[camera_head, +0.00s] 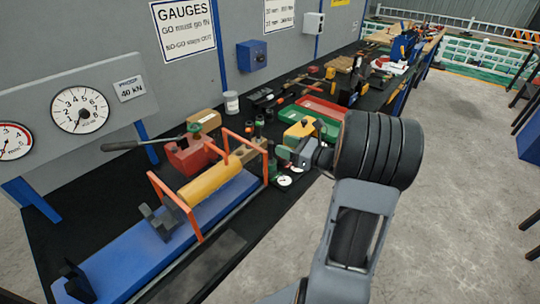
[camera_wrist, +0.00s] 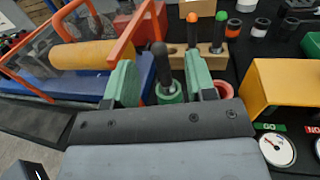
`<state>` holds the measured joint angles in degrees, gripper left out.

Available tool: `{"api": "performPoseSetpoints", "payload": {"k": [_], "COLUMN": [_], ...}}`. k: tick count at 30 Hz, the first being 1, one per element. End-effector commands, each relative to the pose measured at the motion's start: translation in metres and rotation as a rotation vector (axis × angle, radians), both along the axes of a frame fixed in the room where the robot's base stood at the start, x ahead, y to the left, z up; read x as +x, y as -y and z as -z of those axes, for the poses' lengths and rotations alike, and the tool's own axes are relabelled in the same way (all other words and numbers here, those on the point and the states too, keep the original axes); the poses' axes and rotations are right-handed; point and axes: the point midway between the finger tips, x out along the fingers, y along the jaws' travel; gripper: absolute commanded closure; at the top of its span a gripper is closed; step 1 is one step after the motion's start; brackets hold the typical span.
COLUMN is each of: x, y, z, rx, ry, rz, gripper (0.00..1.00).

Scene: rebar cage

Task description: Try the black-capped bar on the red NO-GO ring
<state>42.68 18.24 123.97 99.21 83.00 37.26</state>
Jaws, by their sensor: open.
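My gripper (camera_wrist: 162,80) is open, its two green fingers apart, with the black-capped bar (camera_wrist: 159,50) standing upright between them in the wrist view. The bar's dark shaft goes down into a green ring (camera_wrist: 170,97). I cannot tell whether the fingers touch the bar. A red ring (camera_wrist: 223,90) shows partly beside the right finger, which hides some of it. In the head view my gripper (camera_head: 303,153) is over the bench beside a yellow housing; the bar and rings cannot be made out clearly there.
A wooden block (camera_wrist: 209,62) behind holds an orange-capped bar (camera_wrist: 192,30) and a green-capped bar (camera_wrist: 219,30). A yellow housing (camera_wrist: 285,85) stands close on the right, with a dial (camera_wrist: 277,149) in front. An orange frame (camera_head: 267,165) around a yellow cylinder (camera_head: 213,180) is on the left.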

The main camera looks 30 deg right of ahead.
Motion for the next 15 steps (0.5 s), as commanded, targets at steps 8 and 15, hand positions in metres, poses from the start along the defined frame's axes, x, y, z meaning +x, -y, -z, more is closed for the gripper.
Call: {"api": "performPoseSetpoints", "payload": {"k": [8,15], "x": [0.016,0.04], "y": [-0.014,-0.032], "z": [-0.001,0.001], "rx": [0.001,-0.001], "ry": [-0.001,-0.001], "rz": [-0.004,-0.002], "gripper": [0.49,0.49]}}
